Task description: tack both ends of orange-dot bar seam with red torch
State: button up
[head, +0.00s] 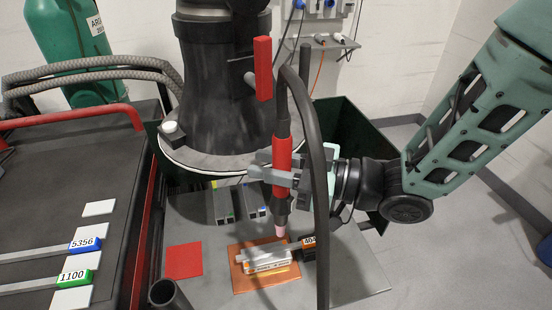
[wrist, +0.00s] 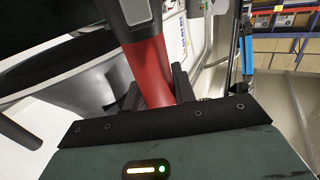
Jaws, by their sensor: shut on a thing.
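My gripper (head: 274,173) is shut on the red torch (head: 281,150), which is held nearly upright with its pink nozzle pointing down. The nozzle tip sits just above the right far part of the light grey bar (head: 265,257); I cannot tell whether it touches. The bar lies on an orange-brown plate (head: 240,283) on the grey table. Small orange marks show at the bar's left end, but the seam itself is too small to make out. In the wrist view the torch's red body (wrist: 152,75) stands between the fingers; its nozzle is hidden there.
A red square (head: 184,261) lies to the left, and two grey blocks (head: 222,207) stand behind. A black cable (head: 321,200) hangs in front. Rods labelled 5356 (head: 84,244) and 1100 (head: 75,275) lie on the left cart.

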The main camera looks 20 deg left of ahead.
aim_at(281, 194)
jog(key=shift+b, duration=0.3)
jog(key=shift+f+b, duration=2.5)
jog(key=shift+f, duration=0.25)
jog(key=shift+f+b, duration=0.65)
jog(key=shift+b, duration=0.1)
dwell(0.5)
jog(key=shift+r, duration=0.25)
dwell(1.7)
jog(key=shift+r, duration=0.55)
dwell(1.2)
